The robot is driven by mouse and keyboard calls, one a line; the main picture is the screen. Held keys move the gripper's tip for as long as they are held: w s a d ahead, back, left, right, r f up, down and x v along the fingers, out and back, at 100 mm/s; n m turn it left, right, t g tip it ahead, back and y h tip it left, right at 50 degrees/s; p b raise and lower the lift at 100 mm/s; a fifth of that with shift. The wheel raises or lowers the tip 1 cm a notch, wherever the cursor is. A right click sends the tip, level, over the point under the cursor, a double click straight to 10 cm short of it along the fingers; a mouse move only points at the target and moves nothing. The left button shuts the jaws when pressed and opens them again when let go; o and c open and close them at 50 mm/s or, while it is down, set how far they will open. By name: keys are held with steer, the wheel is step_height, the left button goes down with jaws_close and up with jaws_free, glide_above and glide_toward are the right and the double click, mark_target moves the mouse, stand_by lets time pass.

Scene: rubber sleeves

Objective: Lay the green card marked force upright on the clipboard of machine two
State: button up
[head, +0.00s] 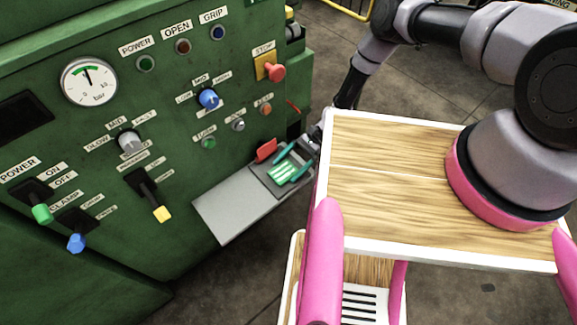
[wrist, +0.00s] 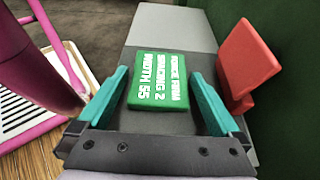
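The green card (wrist: 160,82) with white lettering lies flat on a dark grey plate (wrist: 147,122), which may be the clipboard. In the head view the card (head: 283,172) lies on the dark plate (head: 262,178) by the green machine. My gripper (wrist: 158,98) has its two teal fingers apart, one on each side of the card, with a visible gap on both sides. It also shows in the head view (head: 291,163), at the shelf beside the machine.
A light grey shelf (head: 232,210) juts from the green machine (head: 60,130). A red upright piece (wrist: 243,62) stands beside the dark plate, close to my right finger. The machine front carries knobs, levers and a red stop button (head: 275,72). My wooden-topped base is at the right.

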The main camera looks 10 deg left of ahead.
steer(key=shift+r, duration=0.15)
steer(key=shift+w+d+r, duration=0.15)
steer(key=shift+w, duration=0.1)
steer(key=v, duration=1.1)
steer(key=shift+d, duration=0.2)
steer(key=shift+w, duration=0.1)
